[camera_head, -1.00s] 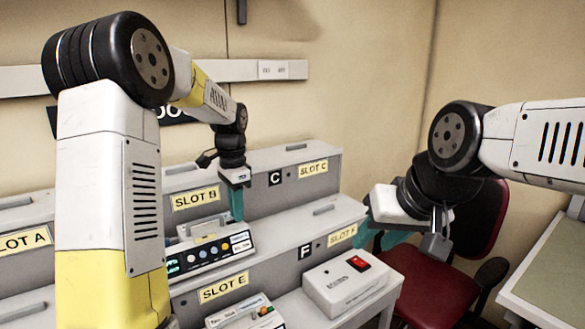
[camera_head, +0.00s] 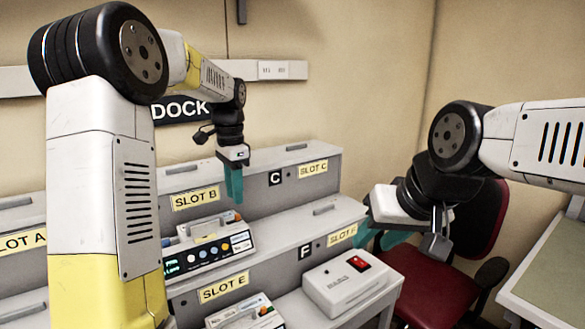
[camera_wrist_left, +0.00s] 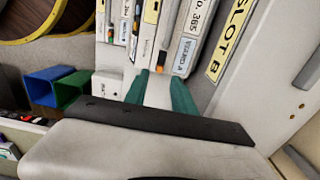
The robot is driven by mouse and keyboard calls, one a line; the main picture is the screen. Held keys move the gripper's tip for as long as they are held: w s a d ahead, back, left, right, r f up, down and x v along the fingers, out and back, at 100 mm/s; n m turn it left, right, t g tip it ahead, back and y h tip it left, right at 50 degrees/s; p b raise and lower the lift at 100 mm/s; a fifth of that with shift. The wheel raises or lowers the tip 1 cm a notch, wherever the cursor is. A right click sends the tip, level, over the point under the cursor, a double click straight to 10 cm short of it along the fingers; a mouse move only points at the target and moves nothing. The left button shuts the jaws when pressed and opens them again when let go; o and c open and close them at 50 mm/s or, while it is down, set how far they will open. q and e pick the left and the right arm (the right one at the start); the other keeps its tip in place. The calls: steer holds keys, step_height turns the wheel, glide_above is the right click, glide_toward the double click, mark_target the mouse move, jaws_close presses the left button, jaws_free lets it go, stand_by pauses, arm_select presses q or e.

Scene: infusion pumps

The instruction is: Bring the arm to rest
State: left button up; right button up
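My left gripper (camera_head: 234,184) hangs pointing down in front of the upper shelf, right of the SLOT B label (camera_head: 195,199). Its teal fingers are apart with nothing between them, as the left wrist view (camera_wrist_left: 160,93) also shows. A pump (camera_head: 208,253) with a lit screen and round buttons sits below the SLOT B label, apart from the fingers. My right gripper (camera_head: 384,238) is at the right, in front of the red chair (camera_head: 440,285). Its teal fingers look apart and empty, partly hidden by the wrist.
A white box with a red switch (camera_head: 338,283) stands at the lower right. Another pump (camera_head: 245,314) sits below the SLOT E label (camera_head: 224,288). A table (camera_head: 555,265) is at the right edge. Blue (camera_wrist_left: 48,86) and green (camera_wrist_left: 72,90) bins show in the left wrist view.

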arm_select(q)
steer(key=shift+r, duration=0.65)
steer(key=s+r+n+t+h, duration=0.1)
steer(key=s+n+t, duration=0.5)
steer(key=s, duration=1.9)
steer(key=d+n+h, duration=0.1)
steer(key=n, duration=0.3)
steer(key=shift+r+n, duration=0.3)
